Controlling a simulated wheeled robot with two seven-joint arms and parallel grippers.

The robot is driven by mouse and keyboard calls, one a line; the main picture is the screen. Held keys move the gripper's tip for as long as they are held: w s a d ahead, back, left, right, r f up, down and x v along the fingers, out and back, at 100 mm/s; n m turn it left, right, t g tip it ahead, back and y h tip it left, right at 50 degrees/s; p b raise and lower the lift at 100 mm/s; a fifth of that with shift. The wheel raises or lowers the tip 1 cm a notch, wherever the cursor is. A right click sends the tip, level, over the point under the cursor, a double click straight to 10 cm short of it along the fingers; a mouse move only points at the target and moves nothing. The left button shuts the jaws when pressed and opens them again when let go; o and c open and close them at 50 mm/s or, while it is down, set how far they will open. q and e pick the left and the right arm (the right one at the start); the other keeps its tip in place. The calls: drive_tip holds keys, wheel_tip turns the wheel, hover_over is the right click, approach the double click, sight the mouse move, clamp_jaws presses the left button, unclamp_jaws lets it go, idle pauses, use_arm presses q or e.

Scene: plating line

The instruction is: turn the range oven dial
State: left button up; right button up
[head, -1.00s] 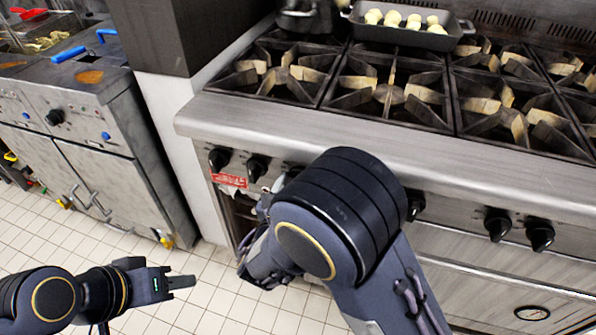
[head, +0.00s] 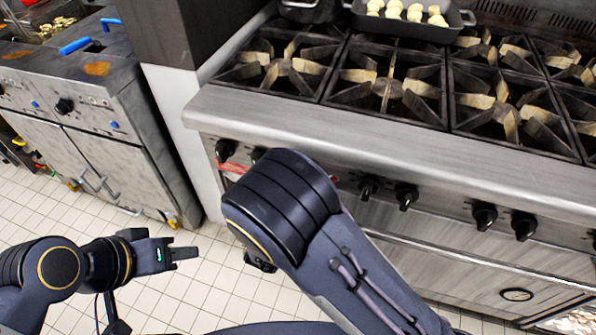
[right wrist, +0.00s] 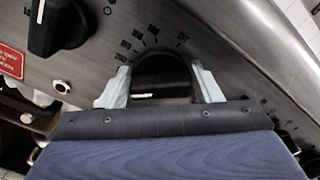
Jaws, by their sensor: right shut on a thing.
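The range (head: 400,145) has a row of black dials along its front panel. In the right wrist view, a dark dial (right wrist: 161,68) with printed markings around it sits between the two pale fingers of my right gripper (right wrist: 160,90). The gripper is shut on this dial. In the head view my right arm hides this gripper and the dial it holds. My left gripper (head: 184,254) is over the tiled floor at the lower left, away from the range; its jaw gap is not clear.
Another black dial (right wrist: 58,25) and a red label (right wrist: 12,62) are left of the held dial. A pan of pale pieces (head: 412,22) stands at the back of the burners.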

drive_tip(key=shift+f, duration=0.15)
drive_tip(key=o, duration=0.9)
drive_tip(key=shift+o, duration=0.2)
drive_tip(key=v, duration=0.8)
